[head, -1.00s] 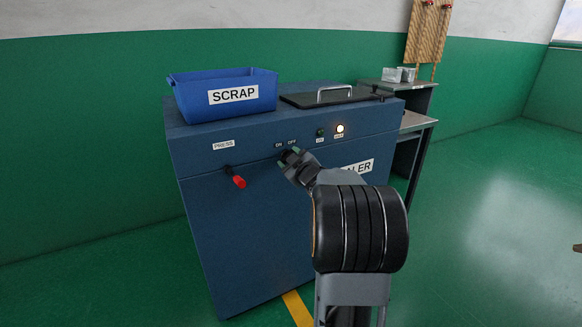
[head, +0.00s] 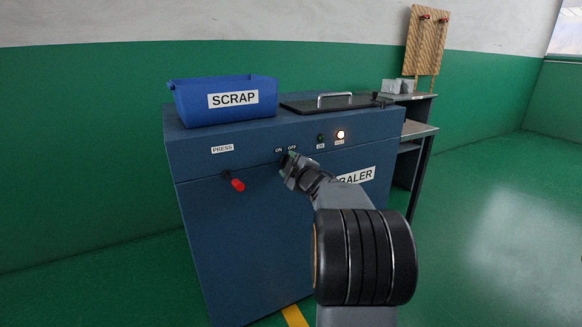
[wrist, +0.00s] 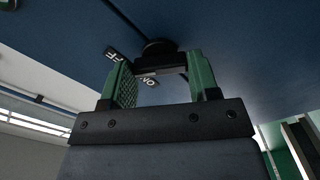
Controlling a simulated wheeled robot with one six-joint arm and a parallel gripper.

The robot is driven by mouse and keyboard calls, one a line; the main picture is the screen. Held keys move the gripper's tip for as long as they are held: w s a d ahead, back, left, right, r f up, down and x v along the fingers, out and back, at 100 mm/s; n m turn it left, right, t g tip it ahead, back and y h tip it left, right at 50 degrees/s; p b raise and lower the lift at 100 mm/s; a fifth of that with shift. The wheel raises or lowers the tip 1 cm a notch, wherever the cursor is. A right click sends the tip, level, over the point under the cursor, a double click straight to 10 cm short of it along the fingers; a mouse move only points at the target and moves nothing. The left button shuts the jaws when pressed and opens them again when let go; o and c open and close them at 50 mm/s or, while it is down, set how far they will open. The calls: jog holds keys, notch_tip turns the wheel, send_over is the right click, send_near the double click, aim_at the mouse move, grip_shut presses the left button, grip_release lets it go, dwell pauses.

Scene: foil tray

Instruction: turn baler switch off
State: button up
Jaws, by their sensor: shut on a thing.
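The blue baler (head: 240,230) stands in front of me with a BALER label on its face. Its switch is a black knob under small ON and OFF labels (head: 286,150); in the head view my gripper mostly covers it. In the wrist view the dark knob (wrist: 158,52) sits between my gripper's green finger pads, with the ON and OFF labels beside it. My gripper (head: 290,163) is shut on the knob at the panel. Which label the knob points to cannot be told.
A lit lamp (head: 340,135) and a dark lamp (head: 320,138) are right of the switch. A red-tipped PRESS lever (head: 237,186) juts out to the left. A blue SCRAP bin (head: 225,100) and a black lid with a handle (head: 335,102) are on top.

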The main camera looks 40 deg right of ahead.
jog(key=o, duration=0.9)
jog(key=shift+s, duration=0.1)
jog(key=shift+s+a+p, duration=0.3)
jog(key=shift+s+p, duration=0.3)
jog(key=shift+s, duration=1.65)
jog(key=shift+s+a+p, duration=0.35)
jog(key=shift+s+p, duration=0.2)
jog(key=shift+s, duration=1.7)
jog(key=shift+s+a+p, duration=0.3)
jog(key=shift+s+p, duration=0.3)
jog(key=shift+s, duration=1.65)
